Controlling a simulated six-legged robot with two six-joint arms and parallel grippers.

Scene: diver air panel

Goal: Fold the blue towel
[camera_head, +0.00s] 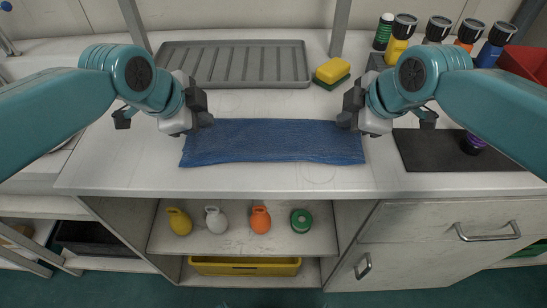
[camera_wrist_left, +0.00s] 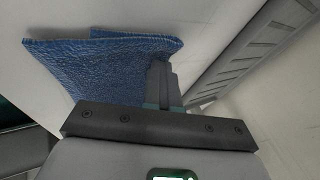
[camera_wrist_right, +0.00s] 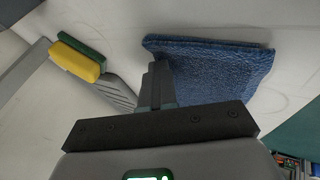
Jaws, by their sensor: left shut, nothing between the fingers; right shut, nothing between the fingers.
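The blue towel (camera_head: 272,143) lies on the white counter as a long flat strip, wider than it is deep. My left gripper (camera_head: 207,118) is shut at the towel's far left corner. My right gripper (camera_head: 345,118) is shut at its far right corner. In the left wrist view the closed fingers (camera_wrist_left: 160,75) are beside the edge of the towel (camera_wrist_left: 100,65). In the right wrist view the closed fingers (camera_wrist_right: 156,75) are at the towel's corner (camera_wrist_right: 215,65). No cloth shows between either pair of fingers.
A grey ridged tray (camera_head: 235,83) stands behind the towel, with a yellow-green sponge (camera_head: 332,72) to its right. A black mat (camera_head: 425,158) lies at the right. Several bottles (camera_head: 437,30) and a red bin (camera_head: 525,62) are at the back right. The counter's front strip is clear.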

